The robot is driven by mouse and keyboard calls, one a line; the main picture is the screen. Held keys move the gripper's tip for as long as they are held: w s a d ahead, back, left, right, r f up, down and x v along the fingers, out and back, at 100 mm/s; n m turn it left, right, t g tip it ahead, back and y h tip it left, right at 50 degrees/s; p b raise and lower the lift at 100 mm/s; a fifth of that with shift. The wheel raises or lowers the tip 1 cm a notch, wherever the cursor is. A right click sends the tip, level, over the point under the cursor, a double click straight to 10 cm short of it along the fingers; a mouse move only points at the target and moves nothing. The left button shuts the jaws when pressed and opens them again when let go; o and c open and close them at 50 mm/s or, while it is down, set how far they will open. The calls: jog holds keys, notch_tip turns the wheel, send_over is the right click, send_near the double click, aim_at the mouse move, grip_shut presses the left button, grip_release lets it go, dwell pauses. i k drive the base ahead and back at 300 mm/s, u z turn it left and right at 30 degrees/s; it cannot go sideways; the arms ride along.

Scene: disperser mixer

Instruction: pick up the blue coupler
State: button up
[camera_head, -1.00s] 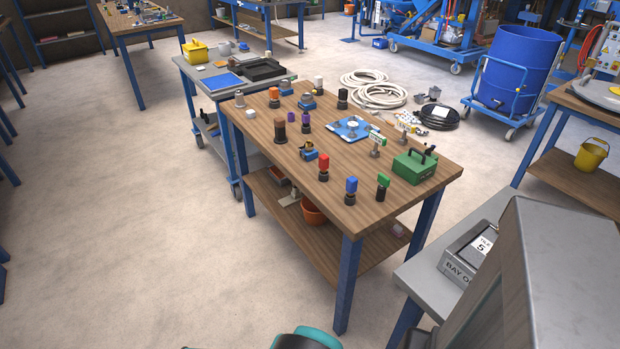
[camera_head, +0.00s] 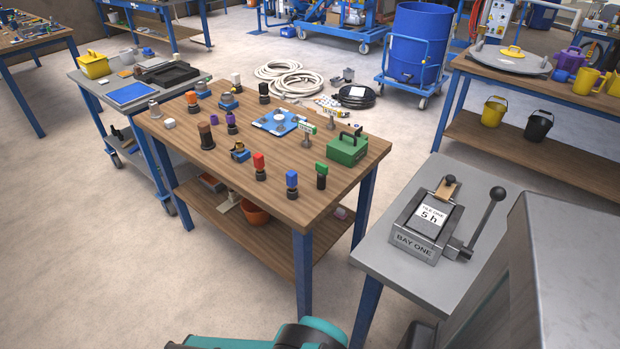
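A small upright piece with a blue top and black base, which fits the blue coupler (camera_head: 291,180), stands near the front edge of the wooden table (camera_head: 215,168). A red-topped piece (camera_head: 259,162) stands to its left and a green-topped piece (camera_head: 321,172) to its right. Two other small bluish parts are on the table, a brass-and-blue one (camera_head: 240,152) and a blue block (camera_head: 228,101). My gripper is not in view. Only a teal and black part of my arm shows at the bottom edge, apart from the table.
A green box (camera_head: 347,149) stands at the table's right end, close behind the green-topped piece. A grey bench (camera_head: 376,246) with a Bay One fixture (camera_head: 424,222) stands right.

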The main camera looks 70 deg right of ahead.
aim_at(292, 176)
jog(key=u, duration=0.55)
jog(key=k, duration=0.15)
jog(key=z, duration=2.55)
jog(key=k, duration=0.95)
jog(key=u, duration=0.15)
jog(key=i, duration=0.85)
